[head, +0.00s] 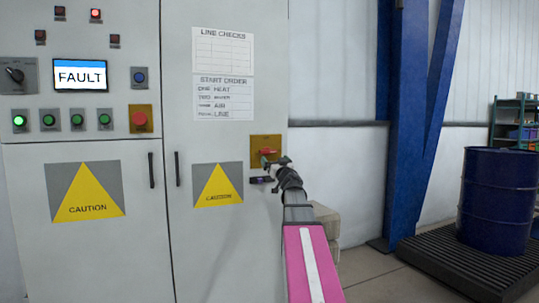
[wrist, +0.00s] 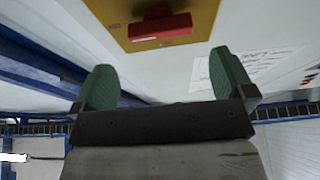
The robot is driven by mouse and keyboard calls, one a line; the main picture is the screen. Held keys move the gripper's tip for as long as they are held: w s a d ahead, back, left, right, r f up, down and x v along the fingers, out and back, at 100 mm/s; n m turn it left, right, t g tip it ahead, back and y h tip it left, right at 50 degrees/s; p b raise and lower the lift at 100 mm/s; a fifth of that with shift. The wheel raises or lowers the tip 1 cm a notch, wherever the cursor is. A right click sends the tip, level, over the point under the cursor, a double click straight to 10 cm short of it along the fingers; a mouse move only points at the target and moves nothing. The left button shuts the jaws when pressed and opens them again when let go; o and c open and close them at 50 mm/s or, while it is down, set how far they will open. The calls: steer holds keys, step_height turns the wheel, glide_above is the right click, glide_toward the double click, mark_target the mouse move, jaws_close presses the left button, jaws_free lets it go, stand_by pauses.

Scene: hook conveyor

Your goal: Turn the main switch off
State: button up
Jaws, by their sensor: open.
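The main switch is a red handle (head: 267,152) on a yellow plate (head: 256,141) on the right cabinet door. The red handle (wrist: 160,27) and the yellow plate (wrist: 205,14) also show at the top of the wrist view, where the handle lies crosswise in the picture. My gripper (head: 265,166) is at the plate's lower part in the head view and hides some of it. In the wrist view my gripper (wrist: 162,80) is open, with its two green fingers apart and nothing between them. The handle appears beyond the fingertips, and I see no contact.
The left panel has a FAULT screen (head: 80,75), a black rotary knob (head: 14,75), several lit buttons and a red push button (head: 139,118). Door handles (head: 151,170) stick out. A blue column (head: 408,120) and a blue drum (head: 494,196) stand at right.

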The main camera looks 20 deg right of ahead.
mark_target(269, 153)
steer(key=x, duration=0.7)
steer(key=shift+w, duration=0.4)
steer(key=c, duration=0.6)
